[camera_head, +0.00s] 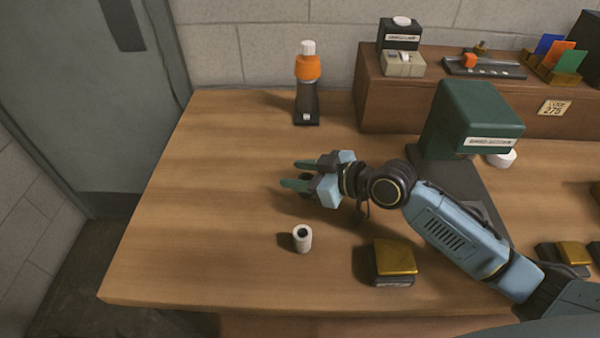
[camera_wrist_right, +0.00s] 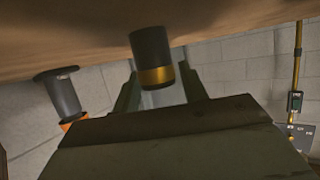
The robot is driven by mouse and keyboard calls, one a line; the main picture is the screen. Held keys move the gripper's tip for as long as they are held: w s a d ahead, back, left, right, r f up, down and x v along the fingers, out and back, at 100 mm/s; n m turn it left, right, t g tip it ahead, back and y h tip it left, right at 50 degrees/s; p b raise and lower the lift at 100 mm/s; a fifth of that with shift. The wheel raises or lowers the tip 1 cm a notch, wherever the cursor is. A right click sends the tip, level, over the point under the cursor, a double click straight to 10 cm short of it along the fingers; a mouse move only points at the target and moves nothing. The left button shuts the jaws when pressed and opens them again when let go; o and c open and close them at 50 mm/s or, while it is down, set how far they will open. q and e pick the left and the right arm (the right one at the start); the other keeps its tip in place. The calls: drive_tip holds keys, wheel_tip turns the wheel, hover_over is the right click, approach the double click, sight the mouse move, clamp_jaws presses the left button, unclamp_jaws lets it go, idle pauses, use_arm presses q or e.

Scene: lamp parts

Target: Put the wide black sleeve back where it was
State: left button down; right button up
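A black sleeve with a gold band (camera_wrist_right: 152,60) shows in the right wrist view, against the brown tabletop in an upside-down picture. It lies in line with the gap between my right gripper's two green fingers. In the head view my right gripper (camera_head: 296,175) is low over the middle of the table, its fingers apart and pointing left. A small dark patch below the near finger may be the sleeve, mostly hidden. I cannot tell whether the fingers touch it. My left gripper is not in view.
A white hollow cylinder (camera_head: 302,238) stands in front of the gripper. A gold-topped block (camera_head: 394,259) lies to its right. An orange-banded bottle-like part (camera_head: 307,85) stands on a dark base behind. A green machine (camera_head: 472,118) stands right. The table's left side is clear.

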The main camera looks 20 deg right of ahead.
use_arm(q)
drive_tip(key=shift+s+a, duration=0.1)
use_arm(e)
drive_tip(key=shift+o, duration=0.5)
drive_tip(key=shift+s+f, duration=0.2)
drive_tip(key=shift+f, duration=0.35)
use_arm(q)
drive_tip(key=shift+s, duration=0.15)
use_arm(e)
drive_tip(key=shift+r, duration=0.1)
drive_tip(key=shift+w+r+p, duration=0.15)
drive_tip(key=shift+r+p, duration=0.3)
drive_tip(key=shift+r, duration=0.1)
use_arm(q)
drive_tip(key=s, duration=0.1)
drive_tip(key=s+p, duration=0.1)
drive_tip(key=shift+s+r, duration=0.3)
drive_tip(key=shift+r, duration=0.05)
use_arm(e)
drive_tip(key=v, duration=1.2)
drive_tip(key=shift+r, duration=0.3)
